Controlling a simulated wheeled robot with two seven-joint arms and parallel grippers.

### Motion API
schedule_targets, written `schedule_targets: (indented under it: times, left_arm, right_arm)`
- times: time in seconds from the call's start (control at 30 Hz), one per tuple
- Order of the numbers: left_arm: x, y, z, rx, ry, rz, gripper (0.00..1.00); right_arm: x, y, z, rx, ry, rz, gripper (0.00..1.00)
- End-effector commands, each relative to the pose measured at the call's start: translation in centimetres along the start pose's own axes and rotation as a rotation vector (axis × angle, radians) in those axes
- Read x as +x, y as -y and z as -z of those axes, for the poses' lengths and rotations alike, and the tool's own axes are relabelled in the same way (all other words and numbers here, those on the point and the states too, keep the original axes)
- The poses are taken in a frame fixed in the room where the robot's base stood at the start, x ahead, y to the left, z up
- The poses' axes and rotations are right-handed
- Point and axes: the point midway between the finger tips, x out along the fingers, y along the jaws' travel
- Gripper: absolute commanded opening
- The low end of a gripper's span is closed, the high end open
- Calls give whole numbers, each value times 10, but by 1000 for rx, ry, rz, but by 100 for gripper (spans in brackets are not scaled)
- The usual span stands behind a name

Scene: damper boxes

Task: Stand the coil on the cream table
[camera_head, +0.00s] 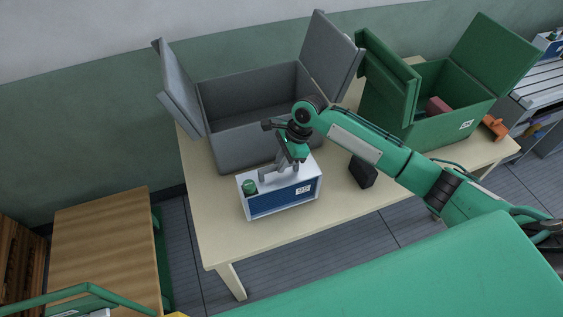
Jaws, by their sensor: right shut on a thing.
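A blue-and-white box-shaped unit (285,202) with a white label and a green cylinder (249,187) on its top stands upright near the front of the cream table (232,240). It may be the coil; I cannot tell for certain. My right gripper (276,175) points down at the top of this unit and is shut on it, though its fingertips are small and partly hidden. The unit's base looks level with the tabletop, but I cannot tell whether it touches. Only part of my left arm shows at the bottom left; its gripper is out of view.
A grey box (240,145) with raised flaps stands behind the unit. A green open box (440,130) holding a reddish block (437,106) is at the right. A black block (361,172) and an orange part (495,127) lie on the table. The table's front left is clear.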

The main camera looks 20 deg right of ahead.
Motion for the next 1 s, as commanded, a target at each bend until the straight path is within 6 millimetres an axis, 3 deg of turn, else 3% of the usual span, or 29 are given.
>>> schedule_targets:
  times: [0.2, 1.0]
  left_arm:
    - [9, 0, -1, 0, 0, 0, 38]
    - [7, 0, -1, 1, 0, 1, 38]
  right_arm:
    - [3, 2, 0, -2, 4, 7, 0]
    - [7, 2, 2, -2, 6, 6, 0]
